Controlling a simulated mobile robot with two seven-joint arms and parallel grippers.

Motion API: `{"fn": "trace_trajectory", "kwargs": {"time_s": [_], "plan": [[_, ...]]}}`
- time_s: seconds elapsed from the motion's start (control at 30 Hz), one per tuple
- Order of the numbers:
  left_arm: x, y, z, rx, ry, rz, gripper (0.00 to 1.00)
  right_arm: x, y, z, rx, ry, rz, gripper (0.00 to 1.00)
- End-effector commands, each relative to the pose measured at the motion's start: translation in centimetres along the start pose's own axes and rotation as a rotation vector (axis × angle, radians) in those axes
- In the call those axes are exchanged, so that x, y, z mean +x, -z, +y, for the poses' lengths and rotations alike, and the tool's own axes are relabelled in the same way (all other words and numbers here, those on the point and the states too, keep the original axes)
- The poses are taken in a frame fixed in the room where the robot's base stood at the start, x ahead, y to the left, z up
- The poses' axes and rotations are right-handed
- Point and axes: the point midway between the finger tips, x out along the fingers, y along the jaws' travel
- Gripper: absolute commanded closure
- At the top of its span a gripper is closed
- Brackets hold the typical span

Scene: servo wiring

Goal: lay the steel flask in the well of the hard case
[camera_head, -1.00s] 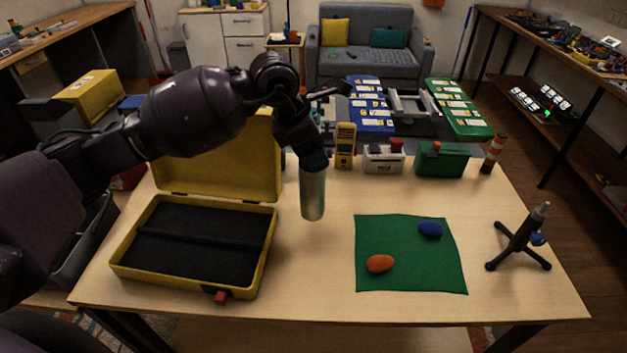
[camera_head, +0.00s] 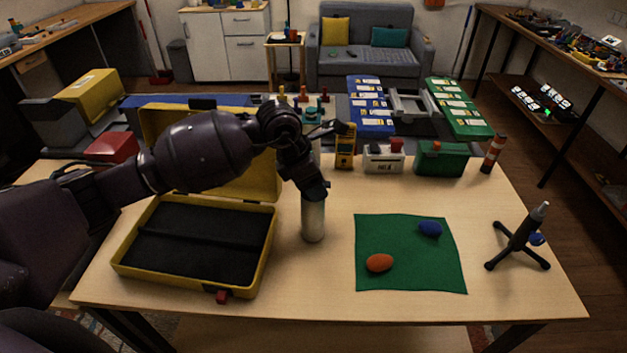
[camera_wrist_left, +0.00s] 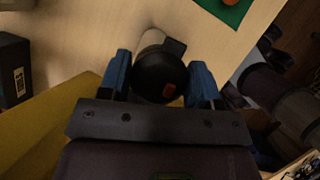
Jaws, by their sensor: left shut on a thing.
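The steel flask (camera_head: 313,219) is upright over the table, to the right of the hard case. My left gripper (camera_head: 314,191) is shut on its upper part from above. In the left wrist view the blue fingertips (camera_wrist_left: 160,78) sit on either side of the flask's black cap (camera_wrist_left: 158,76). I cannot tell whether the flask's base touches the table. The yellow hard case (camera_head: 268,252) lies open, lid raised at the back and partly hidden by my left arm. Its black foam well (camera_head: 195,243) is empty. My right gripper is out of view.
A green cloth (camera_head: 405,276) with an orange stone (camera_head: 379,263) and a blue stone (camera_head: 430,229) lies to the right. A black tripod (camera_head: 520,235) stands farther right. A yellow meter (camera_head: 345,150), a white box (camera_head: 383,160) and a green box (camera_head: 442,160) line the back edge.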

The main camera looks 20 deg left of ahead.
Motion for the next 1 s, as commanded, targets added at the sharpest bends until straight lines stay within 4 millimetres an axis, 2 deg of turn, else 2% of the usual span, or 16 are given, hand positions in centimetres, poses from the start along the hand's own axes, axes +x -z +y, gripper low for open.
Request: {"fn": "trace_trajectory", "kwargs": {"time_s": [0.13,0.17,0.3,0.33,0.73,0.87,1.0], "plan": [[0.2,0.1,0.0,0.001,-0.001,-0.001,0.79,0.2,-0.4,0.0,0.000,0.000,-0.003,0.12],[0.3,0.1,0.0,0.000,0.000,0.000,0.41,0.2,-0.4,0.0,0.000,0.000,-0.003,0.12],[0.2,0.1,0.0,0.000,0.000,0.000,0.19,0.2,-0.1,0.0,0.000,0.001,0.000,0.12],[0.2,0.1,0.0,0.000,0.000,0.000,0.17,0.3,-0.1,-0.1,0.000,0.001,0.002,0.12],[-0.4,-0.1,0.1,0.000,-0.002,0.000,0.17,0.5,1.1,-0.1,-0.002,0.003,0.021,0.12],[-2.1,0.0,0.1,0.001,-0.004,0.001,0.17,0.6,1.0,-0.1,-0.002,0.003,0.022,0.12],[-4.8,0.0,0.1,0.003,-0.004,0.001,0.17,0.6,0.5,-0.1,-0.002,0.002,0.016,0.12]]}}
